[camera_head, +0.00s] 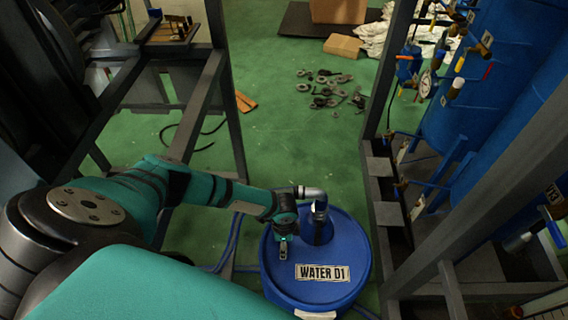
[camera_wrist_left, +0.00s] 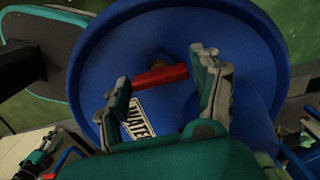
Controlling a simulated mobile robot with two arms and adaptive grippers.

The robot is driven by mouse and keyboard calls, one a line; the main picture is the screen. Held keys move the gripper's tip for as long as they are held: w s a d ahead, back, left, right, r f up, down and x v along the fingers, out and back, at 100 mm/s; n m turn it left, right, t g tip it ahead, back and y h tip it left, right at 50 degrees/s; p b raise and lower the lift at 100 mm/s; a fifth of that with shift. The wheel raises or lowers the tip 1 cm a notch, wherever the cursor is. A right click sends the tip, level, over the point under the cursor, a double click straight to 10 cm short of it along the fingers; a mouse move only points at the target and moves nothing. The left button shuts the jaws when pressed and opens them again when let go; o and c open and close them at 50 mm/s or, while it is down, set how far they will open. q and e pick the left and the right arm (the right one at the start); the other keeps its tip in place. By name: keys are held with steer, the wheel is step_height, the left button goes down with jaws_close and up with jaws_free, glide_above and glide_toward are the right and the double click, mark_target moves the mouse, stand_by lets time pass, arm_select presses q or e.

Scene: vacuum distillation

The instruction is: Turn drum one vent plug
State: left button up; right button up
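The blue drum (camera_head: 345,262) with the "WATER 01" label (camera_head: 322,273) stands on the floor at lower middle. Its round lid (camera_wrist_left: 95,65) fills much of the left wrist view. My left gripper (camera_head: 283,246) is over the left part of the lid. In the left wrist view its two fingers (camera_wrist_left: 160,68) are apart, one toward each end of the red handle, and hold nothing. Contact cannot be told. In the head view the handle is hidden.
A dark metal frame (camera_head: 232,120) stands at left. Blue tanks (camera_head: 480,85) with valves stand at right behind a dark frame post. Loose parts (camera_head: 328,90) lie on the green floor beyond.

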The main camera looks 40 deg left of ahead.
arm_select(q)
steer(key=c, duration=0.7)
steer(key=n+p, duration=0.2)
steer(key=n, duration=0.2)
steer(key=shift+s+r+n+p, duration=0.1)
steer(key=shift+n+p, duration=0.3)
steer(key=n+p, duration=0.3)
steer(key=n, duration=0.3)
steer(key=shift+d, duration=0.1)
steer(key=n+p, duration=0.1)
steer(key=n, duration=0.3)
steer(key=shift+p, duration=0.3)
steer(key=n+p, duration=0.1)
steer(key=n, duration=0.2)
steer(key=shift+n, duration=0.3)
steer(key=n+p, duration=0.1)
steer(key=n, duration=0.4)
steer(key=shift+n+p, duration=0.3)
